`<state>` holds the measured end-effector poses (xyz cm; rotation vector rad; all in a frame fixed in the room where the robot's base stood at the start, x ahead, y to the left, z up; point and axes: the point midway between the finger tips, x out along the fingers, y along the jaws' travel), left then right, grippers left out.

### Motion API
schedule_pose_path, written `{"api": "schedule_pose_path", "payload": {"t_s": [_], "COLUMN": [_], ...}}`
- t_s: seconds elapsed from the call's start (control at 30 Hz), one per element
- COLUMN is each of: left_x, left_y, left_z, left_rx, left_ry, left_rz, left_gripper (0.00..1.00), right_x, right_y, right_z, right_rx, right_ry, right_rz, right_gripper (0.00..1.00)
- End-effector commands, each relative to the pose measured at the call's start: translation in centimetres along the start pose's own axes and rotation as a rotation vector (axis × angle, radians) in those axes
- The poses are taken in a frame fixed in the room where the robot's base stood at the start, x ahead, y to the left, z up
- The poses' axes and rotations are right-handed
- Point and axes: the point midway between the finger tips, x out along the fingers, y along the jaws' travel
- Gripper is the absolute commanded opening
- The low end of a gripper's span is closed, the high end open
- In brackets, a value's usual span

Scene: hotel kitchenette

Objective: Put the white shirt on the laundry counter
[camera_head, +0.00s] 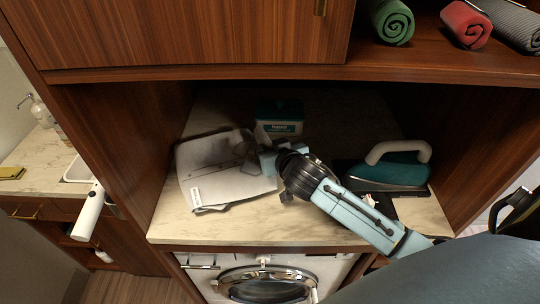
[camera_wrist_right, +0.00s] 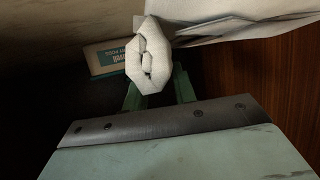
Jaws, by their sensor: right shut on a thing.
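The white shirt (camera_head: 222,178) is folded flat and lies on or just above the marble laundry counter (camera_head: 270,224), left of centre. Whether all of it rests on the counter is hard to tell. My right gripper (camera_head: 262,158) reaches in from the right and is shut on the shirt's right edge. In the right wrist view a rolled, bunched fold of the shirt (camera_wrist_right: 150,62) sits between the green fingers (camera_wrist_right: 158,92). The fingertips are partly hidden by the cloth.
A white and teal box (camera_head: 278,124) stands behind the gripper. A teal iron (camera_head: 396,168) stands at the right of the counter. Wooden side walls and an upper shelf with rolled towels (camera_head: 392,22) enclose the niche. A washing machine (camera_head: 268,282) is below. The counter's front strip is clear.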

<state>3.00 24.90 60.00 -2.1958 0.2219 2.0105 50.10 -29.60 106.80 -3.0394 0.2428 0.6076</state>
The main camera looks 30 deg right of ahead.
Motion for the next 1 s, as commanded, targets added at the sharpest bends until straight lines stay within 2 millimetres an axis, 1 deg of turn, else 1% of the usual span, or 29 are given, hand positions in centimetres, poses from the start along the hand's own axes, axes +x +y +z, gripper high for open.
{"api": "schedule_pose_path", "payload": {"t_s": [0.03,0.13,0.23,0.43,0.47,0.6,0.87,1.0], "left_x": [0.1,0.3,-0.1,0.0,0.0,0.0,0.0,0.0], "left_y": [0.0,0.0,0.0,0.0,0.0,0.0,0.0,0.0], "left_z": [0.0,0.0,-0.1,-0.1,-0.1,-0.1,-0.2,-0.2], "left_rx": [0.0,0.0,0.0,0.0,0.0,0.0,-0.001,-0.001], "left_ry": [0.0,0.0,0.0,0.001,0.001,0.001,0.003,0.003], "left_rz": [0.0,0.0,0.0,0.0,0.0,0.0,0.0,-0.001], "left_gripper": [0.45,0.45,0.45,0.45,0.45,0.45,0.45,0.45], "right_x": [0.3,0.8,1.2,1.2,1.2,1.2,1.2,0.6], "right_y": [0.0,0.1,-0.3,-0.5,-0.5,-0.5,-0.4,-0.4], "right_z": [0.9,2.2,2.5,2.7,2.8,2.7,2.6,2.7], "right_rx": [0.0,0.0,-0.001,-0.001,-0.002,-0.001,-0.001,0.0], "right_ry": [-0.004,-0.003,0.0,-0.001,-0.004,-0.003,0.0,-0.001], "right_rz": [0.001,0.0,-0.001,-0.003,-0.003,-0.002,-0.002,-0.002], "right_gripper": [0.0,0.0,0.0,0.0,0.3,0.48,0.49,0.49]}}
